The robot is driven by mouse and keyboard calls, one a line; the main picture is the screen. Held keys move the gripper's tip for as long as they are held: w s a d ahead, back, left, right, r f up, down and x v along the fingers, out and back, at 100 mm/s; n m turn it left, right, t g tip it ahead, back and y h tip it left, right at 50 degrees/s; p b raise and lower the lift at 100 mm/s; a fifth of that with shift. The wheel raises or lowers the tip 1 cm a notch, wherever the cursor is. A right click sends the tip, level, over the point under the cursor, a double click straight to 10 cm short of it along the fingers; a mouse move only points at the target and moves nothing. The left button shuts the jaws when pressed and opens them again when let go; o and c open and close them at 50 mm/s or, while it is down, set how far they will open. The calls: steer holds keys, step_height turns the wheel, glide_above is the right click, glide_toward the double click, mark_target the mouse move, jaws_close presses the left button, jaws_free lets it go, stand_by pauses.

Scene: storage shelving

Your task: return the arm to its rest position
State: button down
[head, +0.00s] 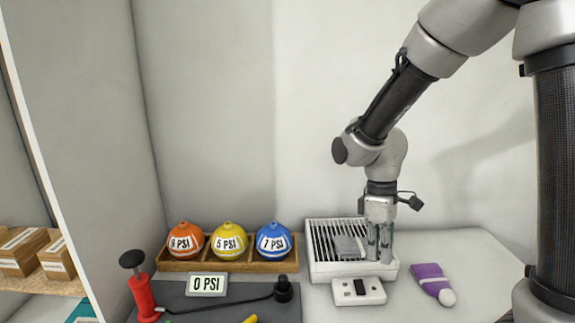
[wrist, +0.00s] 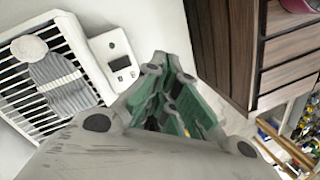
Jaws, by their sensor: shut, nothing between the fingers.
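My arm reaches in from the upper right in the head view, bent at the elbow, with the wrist pointing down. My gripper (head: 380,250) is shut and empty, in front of the right part of a white slatted rack (head: 318,265). I cannot tell whether it touches the rack. In the wrist view the green-padded fingers of my gripper (wrist: 178,118) are together, with the white rack (wrist: 18,88) to their left. A grey ribbed item (head: 349,247) lies on the slats; it also shows in the wrist view (wrist: 62,85).
A white device with a small screen (head: 358,291) sits before the rack. A purple item (head: 430,280) lies to the right. Orange (head: 186,241), yellow (head: 229,240) and blue (head: 273,240) balls stand in a wooden tray. A red pump (head: 145,295) and a 0 PSI display (head: 207,284) are at left.

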steer(key=s+d+r+m+t, duration=0.6)
steer(key=s+d+r+m, duration=0.5)
steer(key=d+r, duration=0.3)
steer(key=shift+s+d+r+t, duration=0.4)
steer(key=shift+s+r, duration=0.1)
steer(key=shift+r, duration=0.7)
